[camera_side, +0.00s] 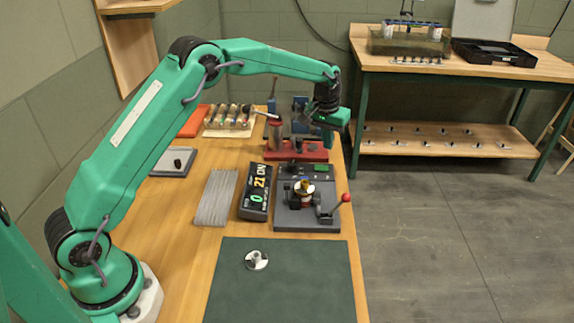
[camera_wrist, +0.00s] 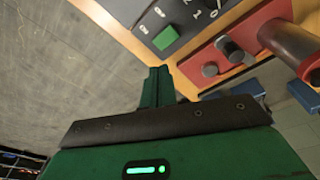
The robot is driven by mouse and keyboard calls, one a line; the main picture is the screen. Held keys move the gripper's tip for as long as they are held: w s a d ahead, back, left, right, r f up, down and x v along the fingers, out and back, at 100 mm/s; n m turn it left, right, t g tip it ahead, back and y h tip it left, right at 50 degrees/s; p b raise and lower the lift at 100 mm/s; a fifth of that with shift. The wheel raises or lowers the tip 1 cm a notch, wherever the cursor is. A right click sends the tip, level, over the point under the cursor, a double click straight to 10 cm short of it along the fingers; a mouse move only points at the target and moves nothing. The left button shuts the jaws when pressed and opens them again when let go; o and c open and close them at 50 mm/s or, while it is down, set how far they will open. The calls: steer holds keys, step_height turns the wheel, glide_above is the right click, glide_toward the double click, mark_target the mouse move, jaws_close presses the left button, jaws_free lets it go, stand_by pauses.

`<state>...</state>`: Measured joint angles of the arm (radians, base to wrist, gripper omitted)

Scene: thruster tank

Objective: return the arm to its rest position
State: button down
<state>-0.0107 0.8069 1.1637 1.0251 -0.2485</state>
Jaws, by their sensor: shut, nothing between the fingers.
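My green arm reaches from its base at the lower left over the wooden bench (camera_side: 190,215). My gripper (camera_side: 327,138) hangs beside the red fixture (camera_side: 300,152), near the bench's right edge. Its fingers look closed together and empty. In the wrist view my gripper (camera_wrist: 158,82) shows as a narrow green pair of fingers over the bench edge, with the grey floor to the left. The red fixture also shows there at the upper right (camera_wrist: 272,22). I cannot tell the exact height of the fingertips above the bench.
A grey lever device (camera_side: 325,214) with a red-knobbed lever and a dark digital display (camera_side: 256,192) stand mid-bench. A green mat (camera_side: 280,290) holds a small round metal part (camera_side: 257,260). A ribbed grey tray (camera_side: 214,197) lies left. Floor right of the bench is clear.

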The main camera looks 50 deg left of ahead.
steer(key=shift+r, duration=0.15)
steer(key=s+r+m+t, duration=0.1)
steer(key=s+r+t, duration=0.1)
steer(key=s+r, duration=1.45)
steer(key=s+f+m+t, duration=0.2)
steer(key=s, duration=2.1)
steer(key=shift+d, duration=0.35)
steer(key=c, duration=2.1)
jaws_free()
